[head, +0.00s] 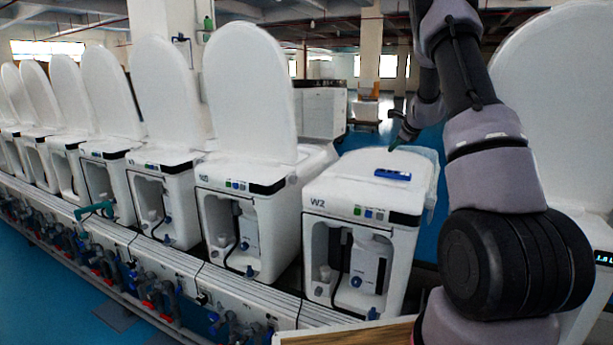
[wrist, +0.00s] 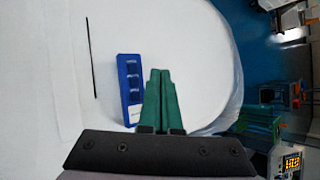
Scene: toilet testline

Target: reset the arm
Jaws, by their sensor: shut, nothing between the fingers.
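My arm (head: 485,130) rises on the right of the head view and bends away at the top. My gripper (head: 397,144) shows small and green above the far part of the toilet marked W2. In the wrist view my gripper (wrist: 160,85) has its two green fingers together, with nothing between them. A blue flat object with dark squares (wrist: 130,88) lies on the white lid, just left of the fingertips. It also shows on the closed lid in the head view (head: 393,175). The gripper appears apart from it.
The W2 toilet (head: 345,210) has its lid closed. Several toilets with raised lids (head: 248,95) stand in a row to the left. Another raised lid (head: 565,95) is close behind my arm on the right. A wooden edge (head: 350,333) lies at the bottom.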

